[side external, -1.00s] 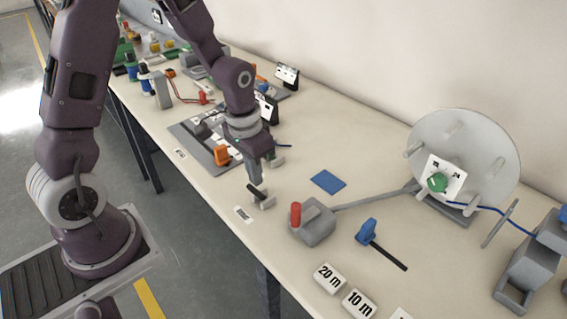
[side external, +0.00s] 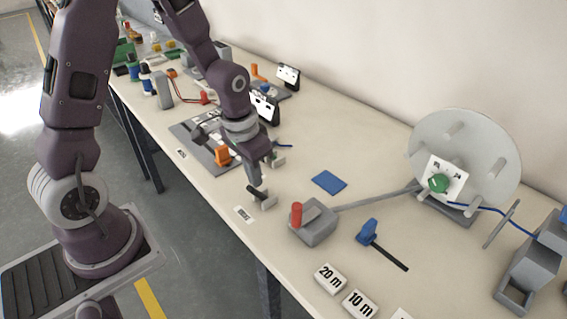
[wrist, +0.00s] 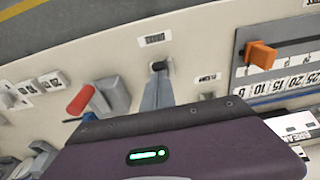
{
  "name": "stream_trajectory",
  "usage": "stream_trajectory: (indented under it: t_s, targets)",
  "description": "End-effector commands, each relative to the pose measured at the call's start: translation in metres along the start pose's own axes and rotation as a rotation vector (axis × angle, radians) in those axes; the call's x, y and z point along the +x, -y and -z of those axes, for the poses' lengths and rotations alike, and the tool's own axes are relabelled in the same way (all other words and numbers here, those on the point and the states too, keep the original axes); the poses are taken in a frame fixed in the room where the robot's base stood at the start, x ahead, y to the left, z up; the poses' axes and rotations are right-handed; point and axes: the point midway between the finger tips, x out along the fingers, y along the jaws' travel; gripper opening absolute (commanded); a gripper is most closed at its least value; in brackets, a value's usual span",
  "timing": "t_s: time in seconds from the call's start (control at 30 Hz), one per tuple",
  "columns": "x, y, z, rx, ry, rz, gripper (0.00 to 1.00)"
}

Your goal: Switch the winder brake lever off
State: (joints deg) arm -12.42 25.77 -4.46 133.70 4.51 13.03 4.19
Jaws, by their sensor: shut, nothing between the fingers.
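The brake lever (side external: 256,192) is a short dark handle on a small light grey base near the table's front edge, beside a white label plate (side external: 244,214). In the wrist view its dark end (wrist: 159,66) shows just past my fingertips, below the label (wrist: 154,39). My gripper (side external: 257,182) is shut and empty, pointing down right at the lever. The fingertips overlap or nearly touch the handle; I cannot tell whether they touch. Part of the lever is hidden behind my fingers in the wrist view.
A grey block with a red handle (side external: 297,214) stands to the right, joined by a rod to the large grey disc (side external: 490,150). A blue pad (side external: 328,182) lies behind. An orange slider (side external: 222,154) sits on the grey panel to the left. A blue-handled tool (side external: 369,230) lies further right.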

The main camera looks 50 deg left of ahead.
Motion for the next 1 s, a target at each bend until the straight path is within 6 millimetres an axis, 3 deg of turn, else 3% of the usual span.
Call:
stream_trajectory:
  t_s: [0.03,0.07,0.17,0.33,0.7,1.0]
  targets:
    - [0.005,0.002,-0.02,-0.001,0.064,-0.001,0.0]
    - [0.004,0.002,-0.018,-0.001,0.062,-0.001,0.0]
    - [0.0,0.002,-0.006,-0.001,0.049,0.001,0.0]
    - [-0.016,0.002,0.034,-0.001,0.008,0.003,0.0]
    - [-0.076,0.001,-0.023,-0.002,0.001,0.002,0.0]
    - [-0.088,0.0,-0.035,0.0,0.001,0.001,0.0]
